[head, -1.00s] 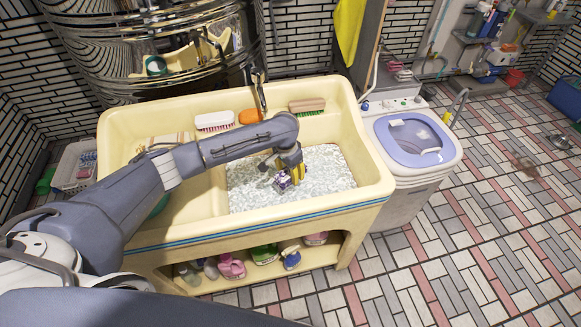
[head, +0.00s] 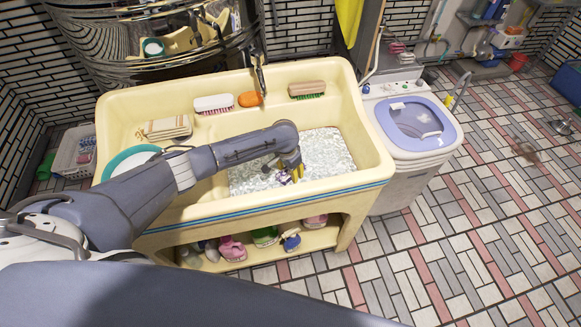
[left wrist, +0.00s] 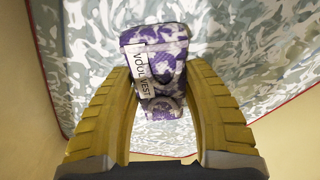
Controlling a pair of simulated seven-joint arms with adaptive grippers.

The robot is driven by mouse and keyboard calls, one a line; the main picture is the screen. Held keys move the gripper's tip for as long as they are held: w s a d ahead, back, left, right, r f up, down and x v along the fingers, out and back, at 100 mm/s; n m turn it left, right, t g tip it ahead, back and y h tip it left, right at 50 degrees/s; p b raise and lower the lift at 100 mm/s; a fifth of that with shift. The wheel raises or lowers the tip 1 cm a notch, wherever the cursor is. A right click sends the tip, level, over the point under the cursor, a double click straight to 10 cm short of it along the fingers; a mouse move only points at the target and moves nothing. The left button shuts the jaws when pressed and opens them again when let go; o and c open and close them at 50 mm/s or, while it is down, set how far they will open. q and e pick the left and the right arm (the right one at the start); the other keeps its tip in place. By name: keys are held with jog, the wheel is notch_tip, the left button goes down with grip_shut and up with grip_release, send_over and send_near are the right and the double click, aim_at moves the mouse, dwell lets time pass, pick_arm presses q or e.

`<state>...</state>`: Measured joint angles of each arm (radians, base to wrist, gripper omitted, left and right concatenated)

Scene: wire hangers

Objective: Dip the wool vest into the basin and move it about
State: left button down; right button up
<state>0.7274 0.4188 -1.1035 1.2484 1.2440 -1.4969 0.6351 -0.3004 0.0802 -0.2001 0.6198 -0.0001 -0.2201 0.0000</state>
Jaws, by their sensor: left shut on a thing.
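The wool vest (left wrist: 155,50) is a small folded purple-and-white bundle with a white label reading "WOOL VEST" in the left wrist view. My left gripper (head: 295,177) has yellow ribbed fingers and is shut on the vest, one finger on each side (left wrist: 162,120). In the head view the vest (head: 284,178) is mostly hidden by the fingers. It is over the front part of the basin's water (head: 325,150), which has a mottled grey-white surface. I cannot tell how deep the vest sits. My right gripper is out of view.
The cream sink (head: 375,150) surrounds the water with raised walls. Its back ledge holds a white brush (head: 213,103), an orange item (head: 250,99) and a brown brush (head: 307,89). A teal-rimmed round tub (head: 125,158) is at left. A washing machine (head: 420,120) stands at right.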

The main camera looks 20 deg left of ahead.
pick_arm(q)
jog(key=shift+f, duration=1.9)
